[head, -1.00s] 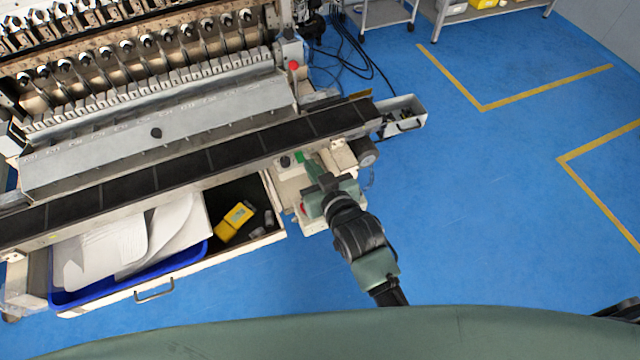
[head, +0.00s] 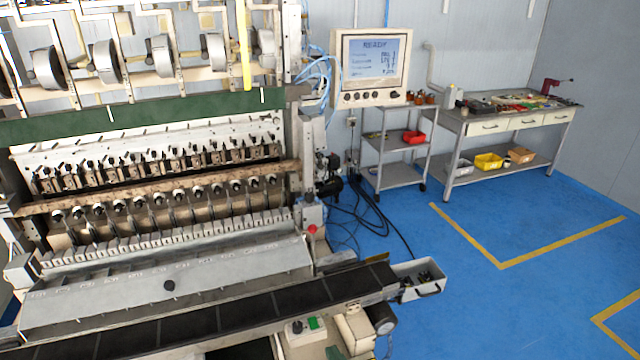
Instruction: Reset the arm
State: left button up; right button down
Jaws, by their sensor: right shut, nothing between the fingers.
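The coil winder (head: 165,265) fills the left of the head view, with rows of spindles and a long black belt (head: 190,329) along its front. A small control box (head: 300,335) with a green button (head: 313,323) and a dark knob sits below the belt's right part. My left gripper is not in view.
A screen (head: 376,62) reading READY stands behind the winder. A grey cart (head: 392,180) and a workbench (head: 500,122) with bins stand at the back. A small open bin (head: 420,279) is at the belt's right end. Blue floor (head: 480,315) with yellow lines is clear at right.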

jog(key=s+d+f+m+g+h, duration=0.1)
jog(key=s+d+f+g+h, duration=0.15)
jog(key=s+d+g, duration=0.45)
jog(key=s+d+f+m+g+h, duration=0.1)
jog(key=s+d+f+g+h, duration=0.15)
jog(key=s+d, duration=0.95)
jog(key=s+a+f+g+b, duration=0.1)
jog(key=s+f+b, duration=0.15)
jog(key=f, duration=1.35)
jog(key=s+a+f+g+b, duration=0.1)
jog(key=a+f+b, duration=0.15)
jog(key=f, duration=1.35)
jog(key=s+d+f+b, duration=0.2)
jog(key=s+f, duration=0.6)
jog(key=f, duration=0.1)
jog(key=s+d+f+b, duration=0.1)
jog(key=s+d+f, duration=0.1)
jog(key=s+f, duration=0.6)
notch_tip(320, 180, down, 2)
jog(key=shift+s+f+n+g+y+b, duration=0.2)
jog(key=shift+n+g+y+b, duration=0.15)
jog(key=shift+n+g, duration=0.1)
